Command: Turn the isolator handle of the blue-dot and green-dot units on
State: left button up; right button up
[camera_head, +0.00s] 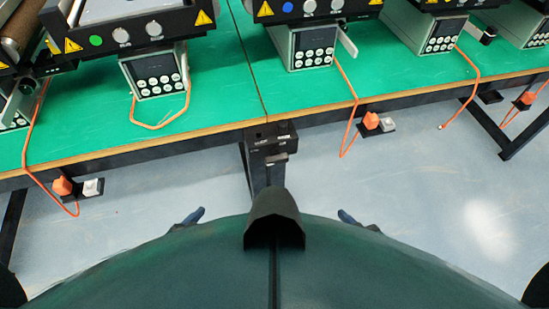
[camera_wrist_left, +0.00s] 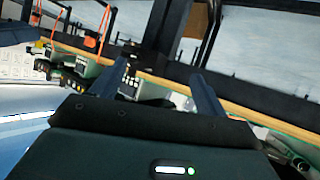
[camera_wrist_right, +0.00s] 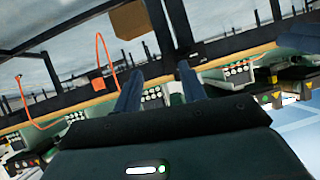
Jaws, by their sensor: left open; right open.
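In the head view the green-dot unit (camera_head: 96,40) stands at the left of the green bench, with its grey control box (camera_head: 155,75) in front. The blue-dot unit (camera_head: 288,7) stands near the middle, cut by the top edge, with its control box (camera_head: 313,45). A pale lever (camera_head: 347,42) sticks out on the right of that box. I cannot make out a lever on the green-dot unit's box. My left gripper (camera_head: 190,217) and right gripper (camera_head: 348,217) are low, in front of the bench, apart from both units. Both are open and empty in the left wrist view (camera_wrist_left: 155,78) and right wrist view (camera_wrist_right: 160,75).
The green bench (camera_head: 225,90) has a wooden front edge. Orange cables hang over it to orange plugs (camera_head: 62,186) (camera_head: 371,120) beside white blocks (camera_head: 93,187) (camera_head: 388,125). A black box (camera_head: 270,143) sits at the edge between the units. Further units stand at both sides.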

aim_at(276, 157)
jog(key=l, duration=1.6)
